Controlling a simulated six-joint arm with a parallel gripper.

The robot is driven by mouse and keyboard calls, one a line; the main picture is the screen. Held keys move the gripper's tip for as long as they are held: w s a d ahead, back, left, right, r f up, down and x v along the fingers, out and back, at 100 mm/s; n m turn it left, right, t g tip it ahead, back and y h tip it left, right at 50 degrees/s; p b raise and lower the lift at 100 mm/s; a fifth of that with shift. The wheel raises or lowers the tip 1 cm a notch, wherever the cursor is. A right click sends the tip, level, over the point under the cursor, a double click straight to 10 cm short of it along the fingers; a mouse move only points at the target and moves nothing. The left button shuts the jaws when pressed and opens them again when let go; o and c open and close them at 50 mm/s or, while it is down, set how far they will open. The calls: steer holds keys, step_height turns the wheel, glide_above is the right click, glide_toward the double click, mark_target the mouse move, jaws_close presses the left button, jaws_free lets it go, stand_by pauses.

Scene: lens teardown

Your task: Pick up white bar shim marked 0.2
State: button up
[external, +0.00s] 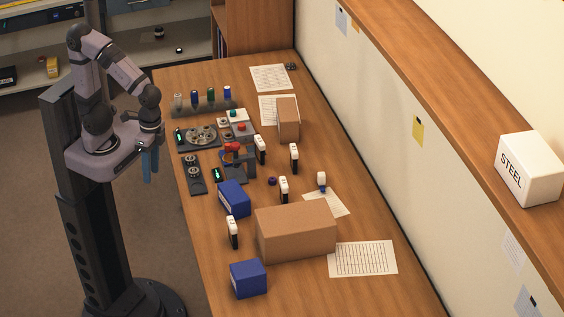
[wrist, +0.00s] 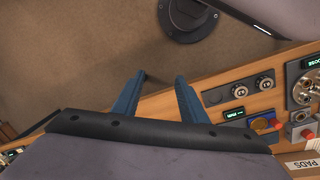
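Several small upright white pieces with dark parts stand on the table, one near the middle (external: 260,145), one to its right (external: 294,153), one lower (external: 284,185) and one near the front left (external: 233,226). A smaller white piece (external: 321,178) with a blue base stands by a paper sheet. No 0.2 mark is readable on any of them, so I cannot tell which is the shim. My gripper (external: 150,166) hangs beyond the table's left edge, apart from all of them. In the wrist view its blue fingers (wrist: 160,80) are spread and empty.
The table (external: 215,275) holds a large brown box (external: 295,232), a smaller brown box (external: 288,120), and blue boxes (external: 234,199) (external: 248,279). Dials and devices (external: 194,174) line the left edge. A white STEEL block (external: 530,168) sits on the shelf.

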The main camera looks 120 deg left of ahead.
steer(key=w+d+f+n+t+h+b, duration=0.25)
steer(key=w+n+h+b, duration=0.3)
steer(key=w+n, duration=0.55)
steer(key=n+t+h+b, duration=0.35)
steer(key=n+t, duration=0.35)
steer(key=n, duration=0.6)
glide_toward(232, 221)
step_height(232, 221, up, 7)
steer(key=w+d+y, duration=0.1)
steer(key=d, duration=0.2)
steer(key=shift+t, duration=0.25)
steer(key=shift+w+d+f+p, duration=0.1)
steer(key=shift+w+d+f, duration=0.25)
steer(key=shift+f, duration=1.1)
steer(key=shift+w+d+f+p, duration=0.1)
steer(key=shift+w+d+f, duration=0.2)
steer(key=shift+f, duration=1.1)
steer(key=shift+w+d+f+p, duration=0.15)
steer(key=shift+w+f, duration=0.25)
steer(key=shift+f, duration=1.05)
steer(key=shift+p+x, duration=0.5)
steer(key=shift+x, duration=1.9)
steer(key=shift+a+f, duration=0.15)
steer(key=shift+a, duration=0.05)
jaws_close()
